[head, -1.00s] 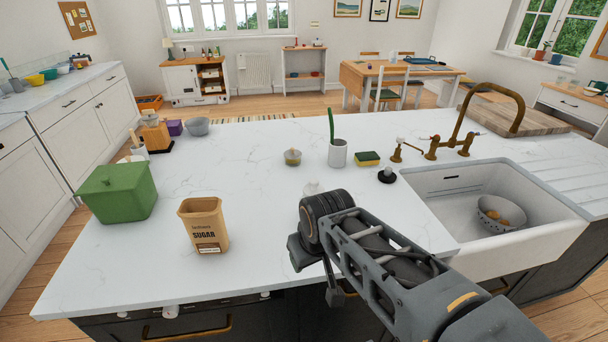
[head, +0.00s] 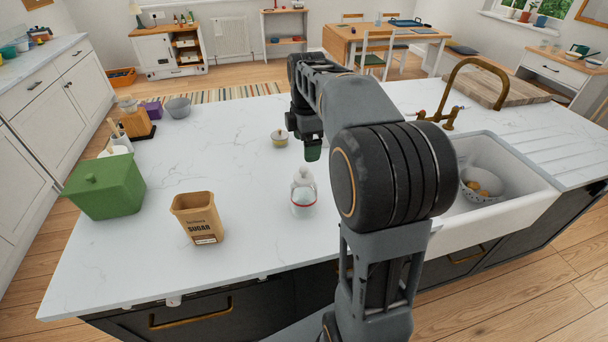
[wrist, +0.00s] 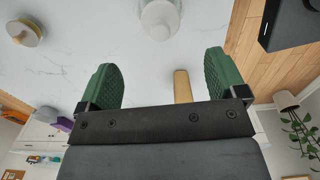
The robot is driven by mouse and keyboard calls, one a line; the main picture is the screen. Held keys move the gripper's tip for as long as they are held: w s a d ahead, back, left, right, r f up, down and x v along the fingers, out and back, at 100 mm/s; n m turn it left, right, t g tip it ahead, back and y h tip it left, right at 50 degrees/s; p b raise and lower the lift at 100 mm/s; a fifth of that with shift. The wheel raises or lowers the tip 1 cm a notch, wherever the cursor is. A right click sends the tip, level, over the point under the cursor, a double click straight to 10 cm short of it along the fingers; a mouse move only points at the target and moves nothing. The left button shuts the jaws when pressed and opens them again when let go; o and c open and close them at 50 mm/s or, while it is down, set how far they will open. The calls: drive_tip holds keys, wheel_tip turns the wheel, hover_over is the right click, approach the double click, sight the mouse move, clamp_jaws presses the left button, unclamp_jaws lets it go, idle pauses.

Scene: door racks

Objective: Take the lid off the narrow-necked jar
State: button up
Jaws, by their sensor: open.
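In the wrist view a white rounded shape, likely this jar and lid (wrist: 160,18), is at the top edge, ahead of the fingertips. My gripper (head: 313,150) reaches over the counter, behind and above the jar in the head view, and is partly hidden by its own body. In the wrist view its green fingers (wrist: 162,78) are wide apart, touching nothing I can see.
A small pot with a pale lid (head: 280,138) stands behind the jar. A sugar tin (head: 198,217) and a green lidded box (head: 104,186) are to the left. The sink (head: 512,205) is at the right. The counter between jar and tin is clear.

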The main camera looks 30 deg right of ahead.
sight(307, 168)
drive_tip(key=shift+f+p, duration=0.7)
drive_tip(key=shift+f, duration=4.35)
drive_tip(key=c, duration=1)
